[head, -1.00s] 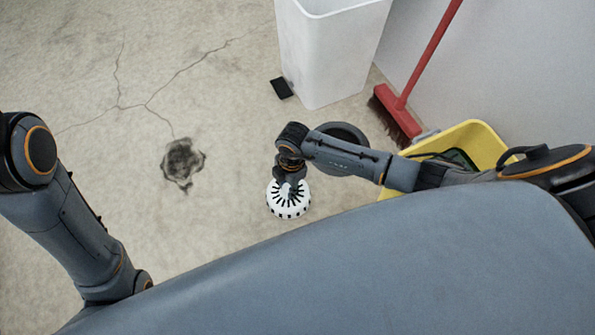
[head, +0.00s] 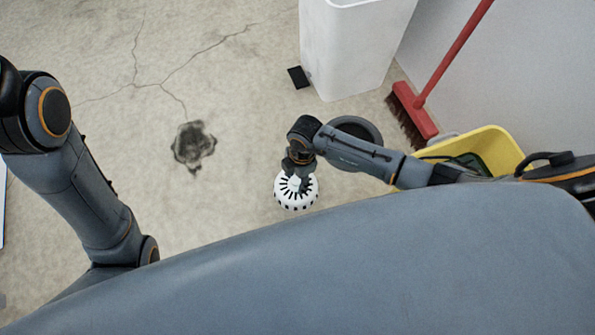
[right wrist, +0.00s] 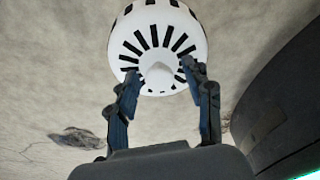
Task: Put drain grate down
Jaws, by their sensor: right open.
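The drain grate (head: 284,196) is a white, round, domed piece with dark radial slots. It appears to be on the concrete floor in front of my body in the head view. In the right wrist view the grate (right wrist: 145,20) fills the upper middle, with a pale central knob. My right gripper (right wrist: 160,75) is open, its two fingertips apart on either side of the knob. In the head view the right gripper (head: 302,182) is directly over the grate and hides part of it. My left arm shows, but its gripper is out of view.
A dark broken patch (head: 193,146) with cracks lies in the floor to the left.

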